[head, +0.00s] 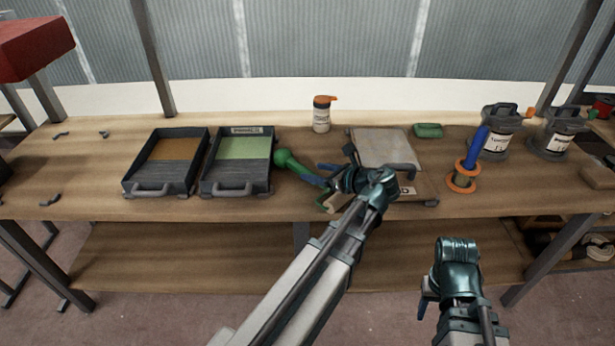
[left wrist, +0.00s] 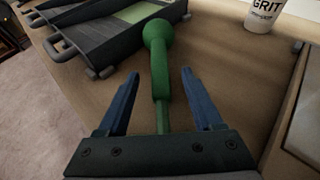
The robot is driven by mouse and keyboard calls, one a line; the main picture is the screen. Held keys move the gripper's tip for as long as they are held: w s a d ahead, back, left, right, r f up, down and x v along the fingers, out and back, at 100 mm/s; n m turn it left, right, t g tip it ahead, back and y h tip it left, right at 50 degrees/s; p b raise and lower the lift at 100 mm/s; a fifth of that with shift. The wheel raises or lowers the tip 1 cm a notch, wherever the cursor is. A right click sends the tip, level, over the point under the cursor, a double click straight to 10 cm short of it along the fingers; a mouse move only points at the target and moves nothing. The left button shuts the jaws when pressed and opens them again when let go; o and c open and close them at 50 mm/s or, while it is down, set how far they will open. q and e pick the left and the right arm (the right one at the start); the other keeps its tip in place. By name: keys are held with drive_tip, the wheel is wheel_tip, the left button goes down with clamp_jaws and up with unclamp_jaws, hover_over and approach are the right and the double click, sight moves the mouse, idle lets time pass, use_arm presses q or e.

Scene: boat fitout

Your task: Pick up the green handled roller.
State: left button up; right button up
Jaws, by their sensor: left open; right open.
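The green handled roller (head: 286,160) lies on the workbench just right of the green-lined tray. Its rounded green handle end points away from my left gripper in the left wrist view (left wrist: 158,55). My left gripper (head: 318,174) is open over the roller. In the left wrist view its two blue fingers (left wrist: 160,76) stand apart on either side of the green handle, with gaps on both sides. The roller's near end is hidden by the gripper's palm. My right gripper (head: 438,290) is in front of the bench, away from the roller; its fingers are mostly hidden.
Two dark trays, one brown-lined (head: 160,190) and one green-lined (head: 236,188), stand left of the roller. A grit bottle (head: 321,116) is behind.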

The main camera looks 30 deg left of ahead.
sight(305, 169)
use_arm(q)
drive_tip(key=b+x, duration=0.2)
drive_tip(key=x, duration=0.3)
drive_tip(key=shift+a, duration=0.1)
drive_tip(key=shift+r, duration=0.1)
clamp_jaws()
